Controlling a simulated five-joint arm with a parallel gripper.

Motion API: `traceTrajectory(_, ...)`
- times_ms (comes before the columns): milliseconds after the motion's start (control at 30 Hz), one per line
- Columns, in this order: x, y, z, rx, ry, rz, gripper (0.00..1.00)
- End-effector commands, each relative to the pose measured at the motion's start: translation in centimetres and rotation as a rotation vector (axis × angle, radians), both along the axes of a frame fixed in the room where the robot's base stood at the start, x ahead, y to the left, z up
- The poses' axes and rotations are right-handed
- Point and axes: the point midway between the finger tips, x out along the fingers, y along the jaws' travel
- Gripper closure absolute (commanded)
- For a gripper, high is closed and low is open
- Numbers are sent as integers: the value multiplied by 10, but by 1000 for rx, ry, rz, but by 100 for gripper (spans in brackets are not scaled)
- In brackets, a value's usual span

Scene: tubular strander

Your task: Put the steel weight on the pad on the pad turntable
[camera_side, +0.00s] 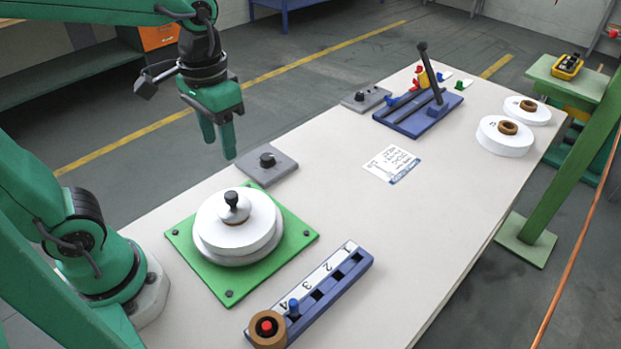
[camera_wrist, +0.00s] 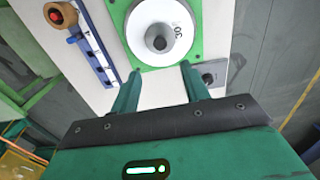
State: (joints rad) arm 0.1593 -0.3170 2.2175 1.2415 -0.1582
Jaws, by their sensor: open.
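The pad turntable is a white round disc (camera_side: 260,235) on a green square plate (camera_side: 215,280); it also shows in the wrist view (camera_wrist: 180,18). The steel weight (camera_side: 234,211), a short silver cylinder with a black knob, stands upright near the middle of the disc. A thin brown edge, seemingly the pad (camera_side: 236,223), shows under it. In the wrist view the weight (camera_wrist: 158,38) hides the pad. My gripper (camera_side: 220,145) is open and empty, raised above the table and behind the turntable. Its two fingers also show in the wrist view (camera_wrist: 161,72), apart from the weight.
A blue numbered rack (camera_side: 330,290) with a blue peg and a brown ring with a red centre lies in front. A grey knob box (camera_side: 266,167) sits behind the turntable. A blue lever stand (camera_side: 418,112) and white discs (camera_side: 505,138) stand farther right. The table's middle is mostly clear.

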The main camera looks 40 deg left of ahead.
Motion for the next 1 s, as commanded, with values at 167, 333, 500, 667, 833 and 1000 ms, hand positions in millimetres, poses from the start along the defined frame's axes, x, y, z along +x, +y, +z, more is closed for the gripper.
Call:
traceTrajectory(167, 0, 0, 0, 0, 0, 0, 54)
traceTrajectory(333, 0, 0, 0, 0, -1, 0, 54)
traceTrajectory(500, -1, 2, 1, -4, -24, 1, 54)
traceTrajectory(667, -5, 9, 3, -12, -96, 3, 54)
traceTrajectory(833, -12, 20, 7, -19, -223, 4, 54)
traceTrajectory(1000, -20, 31, 9, -15, -359, 4, 54)
